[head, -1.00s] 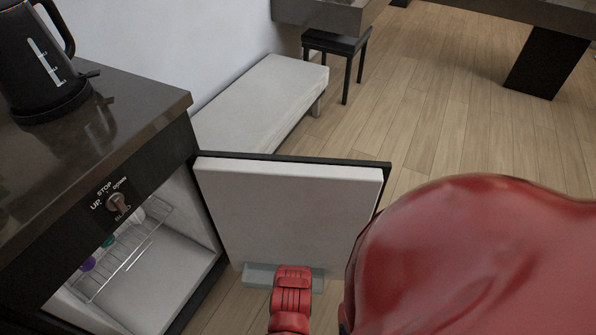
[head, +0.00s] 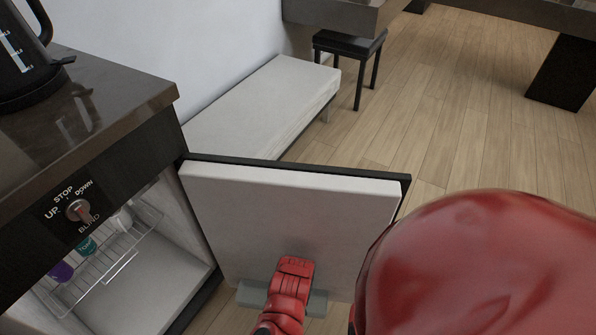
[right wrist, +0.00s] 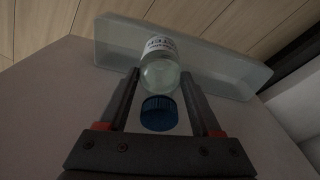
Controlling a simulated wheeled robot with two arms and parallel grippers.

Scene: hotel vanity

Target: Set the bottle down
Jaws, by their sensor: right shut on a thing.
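A clear bottle (right wrist: 160,74) with a pale label and a blue cap (right wrist: 159,113) shows in the right wrist view. My right gripper (right wrist: 160,88) is shut on it, one finger on each side, with the cap toward the wrist. The bottle's far end overlaps a grey, translucent door bin (right wrist: 225,68); I cannot tell whether it rests in it. In the head view this bin (head: 250,297) is low on the open fridge door (head: 290,220), partly behind my red right arm. The bottle and right gripper are hidden there. My left gripper is not in view.
The open fridge (head: 150,285) holds a wire rack (head: 118,262) with a purple item (head: 60,272) and a teal item (head: 86,246). A dark counter (head: 110,100) with a kettle (head: 20,65) is above. A white bench (head: 265,105) stands behind the door.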

